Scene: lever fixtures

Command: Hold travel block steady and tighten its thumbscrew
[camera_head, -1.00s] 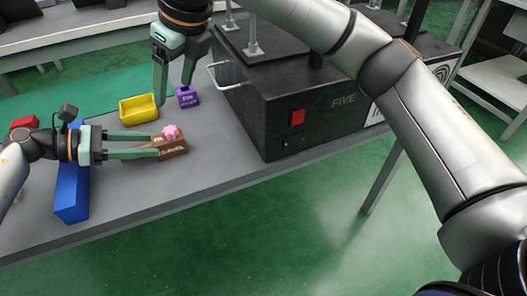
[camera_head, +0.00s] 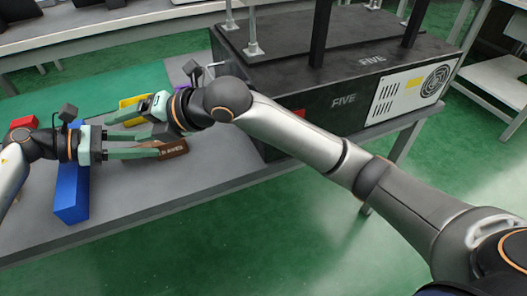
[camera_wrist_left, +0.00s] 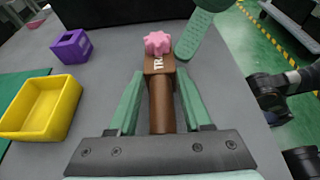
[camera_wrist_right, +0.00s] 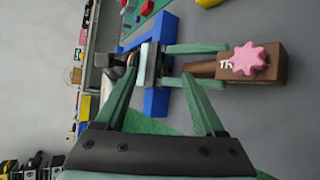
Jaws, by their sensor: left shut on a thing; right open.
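In the left wrist view the pink star-shaped thumbscrew (camera_wrist_left: 157,43) sits on the block's far end. The thumbscrew also shows in the right wrist view (camera_wrist_right: 245,61), but my right arm hides it in the head view. My right gripper (camera_wrist_right: 160,76) is open and empty, with the thumbscrew to the right of its fingers, not between them. One of its fingers (camera_wrist_left: 195,32) appears beside the thumbscrew in the left wrist view.
A yellow bin (camera_wrist_left: 42,105) and a purple block with a slot (camera_wrist_left: 71,46) stand on the table near the travel block. A blue block (camera_head: 71,190) lies below my left gripper. A large black machine (camera_head: 345,105) stands to the right. Bare table lies in front.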

